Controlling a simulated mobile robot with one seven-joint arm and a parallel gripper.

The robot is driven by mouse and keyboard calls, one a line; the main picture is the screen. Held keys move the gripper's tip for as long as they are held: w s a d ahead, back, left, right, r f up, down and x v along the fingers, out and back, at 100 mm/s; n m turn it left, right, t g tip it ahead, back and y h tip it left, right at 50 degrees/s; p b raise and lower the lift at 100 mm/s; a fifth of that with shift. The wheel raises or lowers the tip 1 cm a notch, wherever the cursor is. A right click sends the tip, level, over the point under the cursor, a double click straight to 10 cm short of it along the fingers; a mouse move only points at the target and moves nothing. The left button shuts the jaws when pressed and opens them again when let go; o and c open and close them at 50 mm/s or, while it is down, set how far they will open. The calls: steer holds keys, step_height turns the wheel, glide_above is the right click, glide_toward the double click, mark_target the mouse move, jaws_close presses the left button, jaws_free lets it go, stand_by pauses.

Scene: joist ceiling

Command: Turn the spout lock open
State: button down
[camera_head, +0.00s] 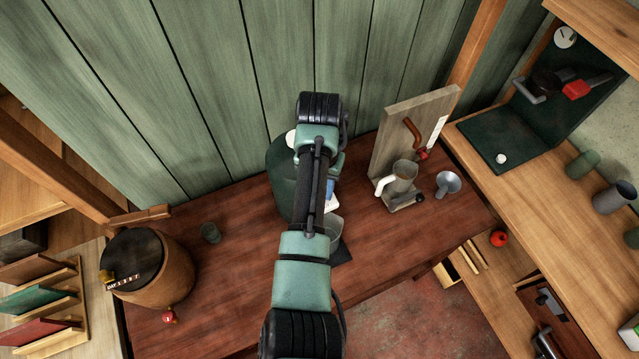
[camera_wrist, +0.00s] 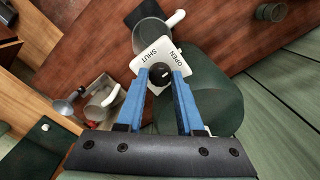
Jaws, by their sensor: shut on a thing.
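The spout lock is a round black knob (camera_wrist: 159,74) on a white plate (camera_wrist: 143,66) marked SHUT and OPEN, in the wrist view. The plate is on the front of a dark green vessel (camera_wrist: 218,98). The vessel also shows in the head view (camera_head: 281,180), partly behind my arm. My gripper (camera_wrist: 162,80) has blue fingers shut on the knob, one on each side. My fingers hide part of the plate, and I cannot tell clearly which word the knob points to.
A clear vessel with a white handle (camera_wrist: 151,35) stands by the plate on a dark mat (camera_head: 341,254). A wooden stand (camera_head: 394,135) with a white-handled jug (camera_head: 401,178) and a funnel (camera_head: 448,183) are to the right. A wooden barrel (camera_head: 166,277) is left. The red-brown table between is mostly clear.

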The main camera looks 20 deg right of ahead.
steer(key=shift+m, duration=0.3)
steer(key=c, duration=0.8)
jaws_free()
steer(key=shift+r, duration=0.15)
steer(key=shift+r, duration=0.35)
step_height(320, 180, up, 12)
steer(key=p, duration=0.3)
